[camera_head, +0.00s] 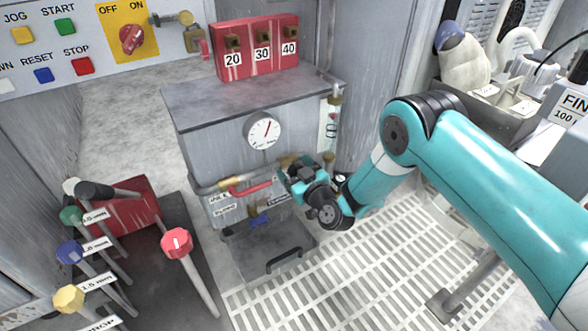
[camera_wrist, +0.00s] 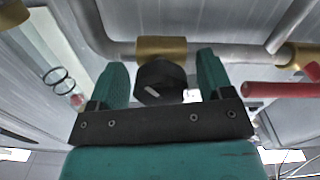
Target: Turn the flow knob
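The flow knob (camera_wrist: 160,80) shows in the wrist view as a black, faceted knob with a short white mark. It sits in front of a brass fitting (camera_wrist: 160,47) on a grey pipe. My gripper (camera_wrist: 162,78) is open, with one teal finger on each side of the knob. A narrow gap shows between the knob and each finger, so it does not look clamped. How deep the knob sits between the fingers is hard to tell. In the head view my gripper (camera_head: 292,168) is at the pipework below the round gauge (camera_head: 263,132), and it hides the knob there.
A red-handled lever (camera_head: 250,188) lies on the pipe just left of my gripper; its red handle shows at right in the wrist view (camera_wrist: 278,89). A clear flow tube (camera_head: 332,125) stands to the right. Below are a grey lid with a black handle (camera_head: 284,260) and a white grating (camera_head: 350,280).

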